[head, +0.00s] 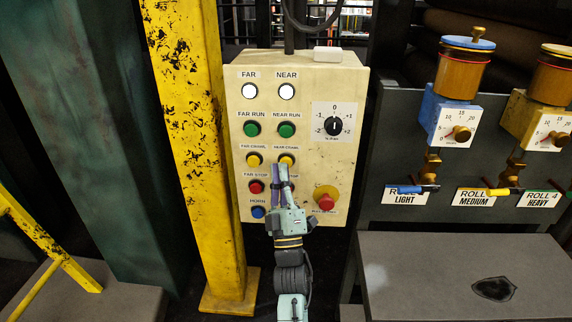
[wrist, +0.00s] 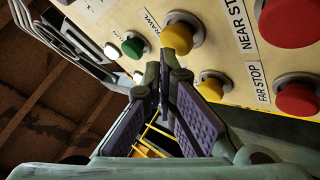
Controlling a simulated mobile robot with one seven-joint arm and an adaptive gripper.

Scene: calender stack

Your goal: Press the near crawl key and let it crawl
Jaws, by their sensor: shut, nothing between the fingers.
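The cream control box carries the near crawl key, a yellow button (head: 287,158) under the NEAR CRAWL label in the right column. My gripper (head: 283,170) is shut and empty, its fingertips just below that key and overlapping its lower edge in the head view. In the wrist view the yellow near crawl key (wrist: 178,36) stands just beyond the closed purple-padded fingertips (wrist: 164,70). I cannot tell whether they touch it. My gripper partly hides the near stop key and its label in the head view.
The yellow far crawl key (head: 254,160) is to the left, with the red far stop key (head: 256,187) below it. Green run keys (head: 286,130) sit above. A red emergency button (head: 326,200) is at lower right. A yellow post (head: 185,130) stands left of the box.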

